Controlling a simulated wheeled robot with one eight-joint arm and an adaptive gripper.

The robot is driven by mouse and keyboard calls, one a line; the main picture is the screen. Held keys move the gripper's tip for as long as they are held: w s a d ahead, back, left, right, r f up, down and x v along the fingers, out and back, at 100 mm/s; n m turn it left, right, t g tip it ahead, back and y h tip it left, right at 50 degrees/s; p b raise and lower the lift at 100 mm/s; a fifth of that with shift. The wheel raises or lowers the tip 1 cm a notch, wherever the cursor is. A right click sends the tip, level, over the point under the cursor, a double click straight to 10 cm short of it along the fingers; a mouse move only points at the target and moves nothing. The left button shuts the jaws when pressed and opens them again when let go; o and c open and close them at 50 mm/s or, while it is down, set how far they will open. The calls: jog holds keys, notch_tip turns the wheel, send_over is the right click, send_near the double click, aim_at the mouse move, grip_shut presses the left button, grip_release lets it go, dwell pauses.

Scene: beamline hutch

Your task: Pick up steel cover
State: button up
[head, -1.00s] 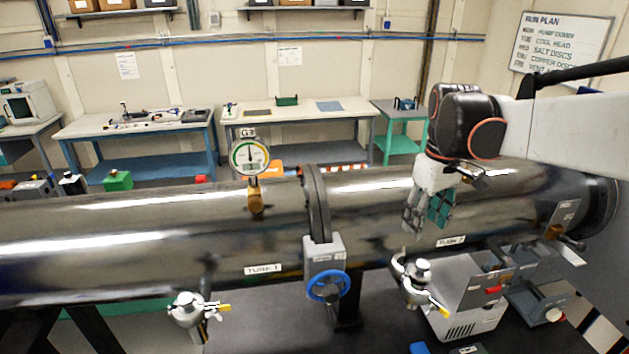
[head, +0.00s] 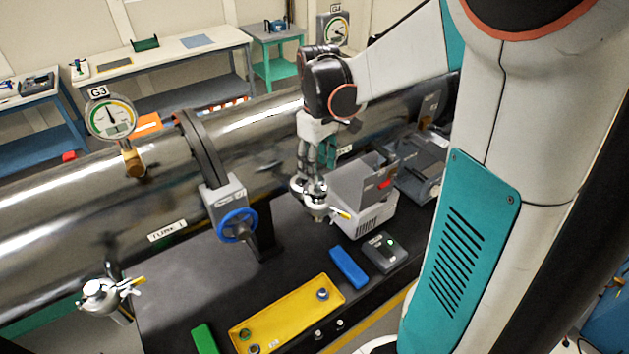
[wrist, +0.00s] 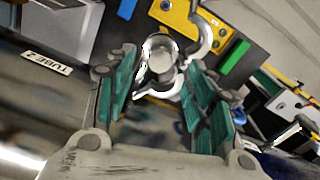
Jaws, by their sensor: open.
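A round steel cover (wrist: 160,58) shows in the wrist view, sitting on a fitting of tube 2. In the head view this steel fitting (head: 312,198) is on the front side of the tube, partly hidden by my gripper. A curved clamp piece (wrist: 212,28) stands out beside the cover, apparently swung open. My gripper (head: 318,165) points down just above the fitting. In the wrist view its teal-padded fingers (wrist: 158,85) are open on either side of the cover. I cannot tell whether they touch it.
A long dark tube (head: 60,205) runs behind, with a blue handwheel valve (head: 237,225) left of my gripper. A similar fitting (head: 105,296) is further left. A grey box (head: 362,200) stands close right. A yellow tray (head: 280,312) and blue block (head: 348,268) lie in front.

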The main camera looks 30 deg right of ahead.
aim_at(319, 179)
jog(key=shift+s+f, duration=0.1)
jog(key=shift+f, duration=2.05)
jog(key=c, duration=1.2)
